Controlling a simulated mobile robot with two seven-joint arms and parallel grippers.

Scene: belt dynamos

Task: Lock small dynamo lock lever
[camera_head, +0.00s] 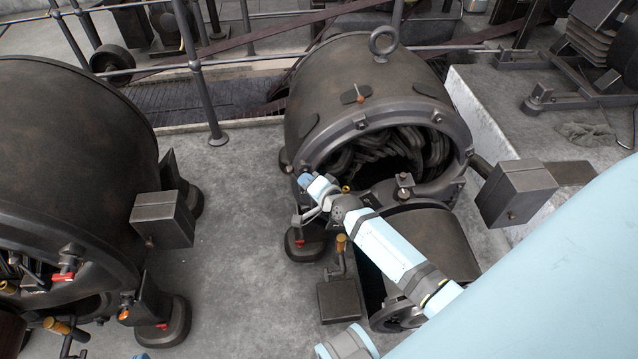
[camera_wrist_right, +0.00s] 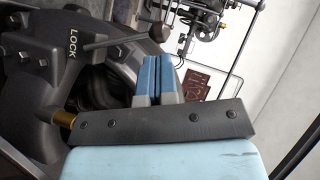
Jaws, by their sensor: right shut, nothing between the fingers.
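The small dynamo (camera_head: 350,75) is a dark, rusty drum with a lifting ring on top and an open front showing its windings. My right gripper (camera_head: 306,182) is at the lower left of its front rim. In the right wrist view, the blue fingers of the right gripper (camera_wrist_right: 158,75) are together with nothing between them. A dark lever (camera_wrist_right: 118,40) with a round knob runs just beyond the fingertips, beside raised LOCK lettering (camera_wrist_right: 73,43). I cannot tell whether the fingers touch it. In the head view the lever is not clear beside the gripper. My left gripper is not in view.
A larger dynamo (camera_head: 70,150) stands at the left. A brass-handled lever (camera_head: 341,243) stands below my right gripper. A grey box (camera_head: 517,193) juts out right of the small dynamo. A pipe railing (camera_head: 208,95) runs behind. Bare floor (camera_head: 235,240) lies between the machines.

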